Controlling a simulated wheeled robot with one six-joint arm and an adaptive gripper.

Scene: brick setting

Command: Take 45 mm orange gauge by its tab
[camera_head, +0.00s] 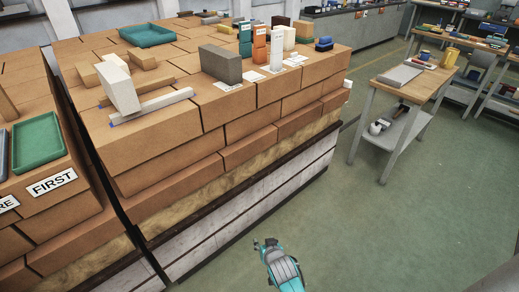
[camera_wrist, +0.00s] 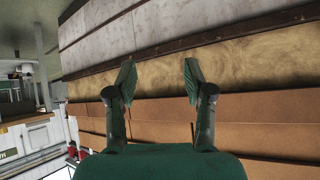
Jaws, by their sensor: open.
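An orange upright piece (camera_head: 260,42) stands on the brick top, between a teal piece (camera_head: 245,38) and a tall white piece (camera_head: 276,50). Its size marking and any tab are too small to make out, so I cannot tell whether it is the 45 mm gauge. My gripper (camera_head: 266,243) is low in front of the brick wall, well below the top and apart from the pieces. In the wrist view my gripper (camera_wrist: 160,72) has its two fingers spread with nothing between them, facing the wall's side. No gauge shows in the wrist view.
A wooden-topped workbench (camera_head: 415,82) stands right. Green floor (camera_head: 390,220) is clear.

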